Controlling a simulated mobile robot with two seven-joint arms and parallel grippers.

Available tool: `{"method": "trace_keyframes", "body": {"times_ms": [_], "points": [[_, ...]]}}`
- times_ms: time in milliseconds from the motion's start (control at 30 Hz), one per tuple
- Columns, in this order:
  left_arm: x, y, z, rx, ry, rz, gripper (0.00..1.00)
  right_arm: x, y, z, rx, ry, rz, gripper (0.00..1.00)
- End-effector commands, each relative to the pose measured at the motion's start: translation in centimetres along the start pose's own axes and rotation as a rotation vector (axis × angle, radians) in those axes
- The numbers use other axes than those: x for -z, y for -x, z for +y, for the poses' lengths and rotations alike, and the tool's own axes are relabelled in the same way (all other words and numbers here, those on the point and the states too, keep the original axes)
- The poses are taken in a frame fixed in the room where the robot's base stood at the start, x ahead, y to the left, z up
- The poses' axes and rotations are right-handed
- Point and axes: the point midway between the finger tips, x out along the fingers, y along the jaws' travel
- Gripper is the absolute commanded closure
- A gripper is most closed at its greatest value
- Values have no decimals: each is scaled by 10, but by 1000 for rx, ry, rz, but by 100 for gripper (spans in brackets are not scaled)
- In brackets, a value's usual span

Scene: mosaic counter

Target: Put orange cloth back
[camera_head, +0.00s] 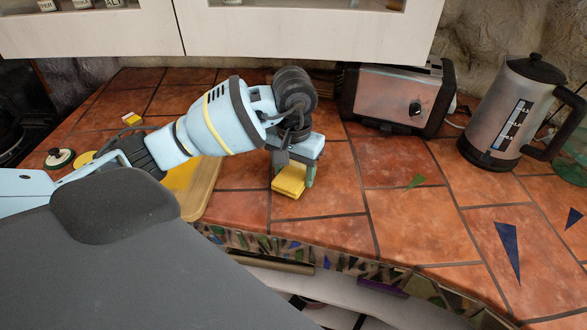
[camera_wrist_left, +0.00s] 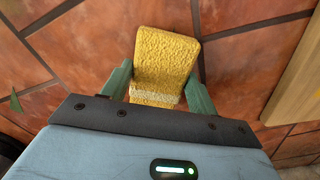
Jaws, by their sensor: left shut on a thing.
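I see no plainly orange cloth. A yellow, rough-textured block, like a sponge or folded cloth (camera_head: 288,182), is at the counter's front middle. My left gripper (camera_head: 295,170) points down and is shut on it. In the left wrist view the yellow block (camera_wrist_left: 163,58) sits between the two green fingers of the gripper (camera_wrist_left: 161,75), with a paler band across its near end. Whether it touches the tiles or hangs just above them I cannot tell. My right gripper is not in view.
A wooden board (camera_head: 205,190) lies left of the gripper, partly behind my arm. A toaster (camera_head: 397,95) and a kettle (camera_head: 510,110) stand at the back right. A small yellow-and-white item (camera_head: 132,118) and a green-white round item (camera_head: 59,157) lie left. Tiles right of the gripper are clear.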

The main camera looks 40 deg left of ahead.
Motion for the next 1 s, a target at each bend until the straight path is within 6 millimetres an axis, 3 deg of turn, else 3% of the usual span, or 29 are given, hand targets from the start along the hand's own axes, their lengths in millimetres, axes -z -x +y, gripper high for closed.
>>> {"method": "trace_keyframes", "body": {"times_ms": [200,233,367,767,1000], "points": [[0,-5,0,0,0,-2,66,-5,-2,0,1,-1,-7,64],[0,-4,0,0,0,-1,37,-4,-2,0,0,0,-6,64],[0,-3,0,0,0,0,20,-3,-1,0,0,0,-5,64],[0,4,0,-1,0,3,19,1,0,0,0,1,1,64],[1,43,0,-1,0,5,19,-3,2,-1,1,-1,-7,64]]}}
